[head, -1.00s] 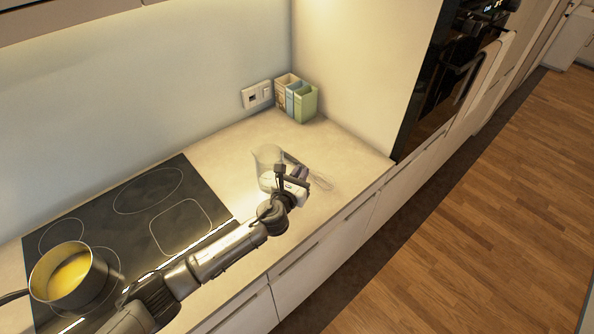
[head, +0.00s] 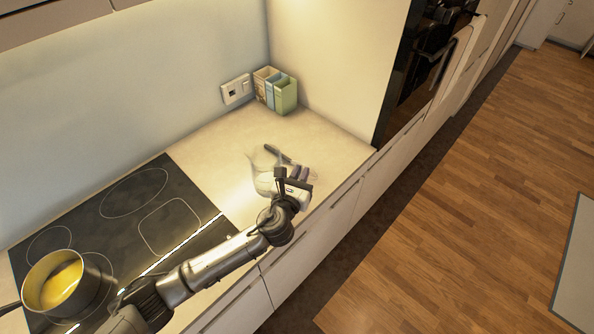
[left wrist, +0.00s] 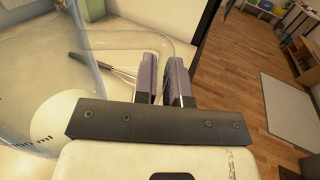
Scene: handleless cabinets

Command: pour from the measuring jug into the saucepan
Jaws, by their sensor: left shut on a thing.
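The clear measuring jug (head: 261,170) is at the right of the hob, over the worktop. It also shows in the left wrist view (left wrist: 105,50), with a white area and "ml" lettering low on its wall. My left gripper (head: 293,183) is shut on the jug at its right side; its fingers show in the left wrist view (left wrist: 162,85). I cannot tell how far the jug is above the worktop. The saucepan (head: 92,293) stands on the hob at the lower left, open at the top, with yellow inside. My right gripper is not in view.
A whisk-like utensil with a dark handle (head: 277,154) lies on the worktop behind the jug. Several box files (head: 285,96) stand in the back corner by a wall socket (head: 236,89). The rest of the black hob (head: 130,205) is clear.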

